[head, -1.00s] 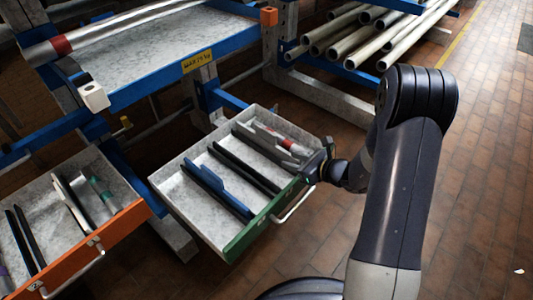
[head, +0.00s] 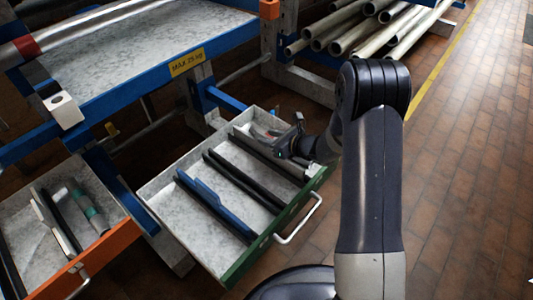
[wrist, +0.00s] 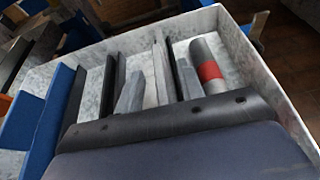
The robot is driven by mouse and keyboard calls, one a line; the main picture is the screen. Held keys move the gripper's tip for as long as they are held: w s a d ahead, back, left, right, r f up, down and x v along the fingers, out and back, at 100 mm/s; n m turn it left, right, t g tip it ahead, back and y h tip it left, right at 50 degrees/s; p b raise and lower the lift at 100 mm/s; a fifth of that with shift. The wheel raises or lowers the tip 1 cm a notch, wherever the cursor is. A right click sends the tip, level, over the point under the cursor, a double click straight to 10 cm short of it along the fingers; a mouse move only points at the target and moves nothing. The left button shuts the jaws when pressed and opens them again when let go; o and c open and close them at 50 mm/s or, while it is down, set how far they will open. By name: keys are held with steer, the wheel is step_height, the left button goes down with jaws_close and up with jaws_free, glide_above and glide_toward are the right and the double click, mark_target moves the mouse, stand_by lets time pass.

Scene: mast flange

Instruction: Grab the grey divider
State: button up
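The grey divider (head: 258,149) stands in the green-fronted drawer (head: 235,271), right of the black divider (head: 243,181) and the blue divider (head: 212,203). My gripper (head: 287,150) is over the right side of this drawer, by the grey divider. In the wrist view, its two grey fingers (wrist: 159,88) are apart, with the grey divider (wrist: 160,62) running between them. I cannot tell whether they touch it. The black divider (wrist: 105,85) and blue divider (wrist: 50,115) are left of the fingers. My gripper hides part of the grey divider in the head view.
A grey tube with a red band (wrist: 206,66) lies beside the right finger, near the drawer wall. An orange-fronted drawer (head: 105,257) with other parts is open at left. A blue-edged shelf (head: 130,88) is above and behind; pipes (head: 365,25) lie at the back.

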steer(key=shift+c, duration=0.2)
jaws_close()
stand_by(0.5)
